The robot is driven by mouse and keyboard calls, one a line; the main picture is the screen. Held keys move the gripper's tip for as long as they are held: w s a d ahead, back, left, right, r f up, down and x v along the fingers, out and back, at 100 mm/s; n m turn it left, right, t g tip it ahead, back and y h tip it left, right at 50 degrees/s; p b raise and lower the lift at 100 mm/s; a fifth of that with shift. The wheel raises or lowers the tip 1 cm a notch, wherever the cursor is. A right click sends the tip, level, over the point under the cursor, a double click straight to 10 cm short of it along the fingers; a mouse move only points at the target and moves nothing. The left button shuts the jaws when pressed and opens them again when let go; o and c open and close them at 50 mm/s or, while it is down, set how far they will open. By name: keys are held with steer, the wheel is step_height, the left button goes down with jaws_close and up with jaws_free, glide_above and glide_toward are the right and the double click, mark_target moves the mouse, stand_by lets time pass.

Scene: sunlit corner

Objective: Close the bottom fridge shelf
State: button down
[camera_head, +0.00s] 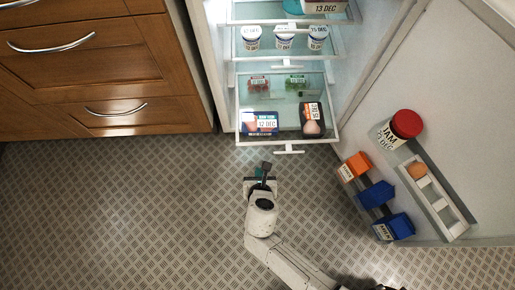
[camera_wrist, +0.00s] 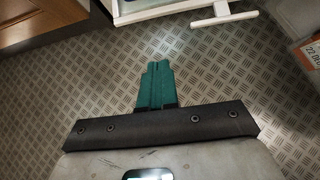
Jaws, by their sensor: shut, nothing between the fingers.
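The bottom fridge shelf (camera_head: 287,139) is pulled out of the open fridge toward me. It is a clear tray with a white frame and a white handle (camera_head: 289,151) at its front. Food packs (camera_head: 262,122) lie on it. My gripper (camera_head: 264,168) is shut and empty, below and left of the handle, apart from the shelf. In the wrist view its green fingers (camera_wrist: 157,77) are together. There the shelf's front edge (camera_wrist: 150,14) and the handle (camera_wrist: 208,22) show at the top, ahead of the fingertips.
The fridge door (camera_head: 460,120) stands open on the right, holding a jam jar (camera_head: 406,125), cartons (camera_head: 376,194) and an egg tray (camera_head: 436,200). Wooden drawers (camera_head: 85,65) stand at the left. Upper shelves (camera_head: 285,52) carry white tubs (camera_head: 284,37). The patterned floor (camera_head: 110,210) is clear at left.

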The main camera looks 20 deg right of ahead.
steer(key=w+r+b+x, duration=0.2)
steer(key=b+x, duration=0.5)
steer(key=x, duration=0.5)
steer(key=shift+w+d+f, duration=0.15)
steer(key=shift+w+f, duration=0.15)
steer(key=shift+w, duration=0.15)
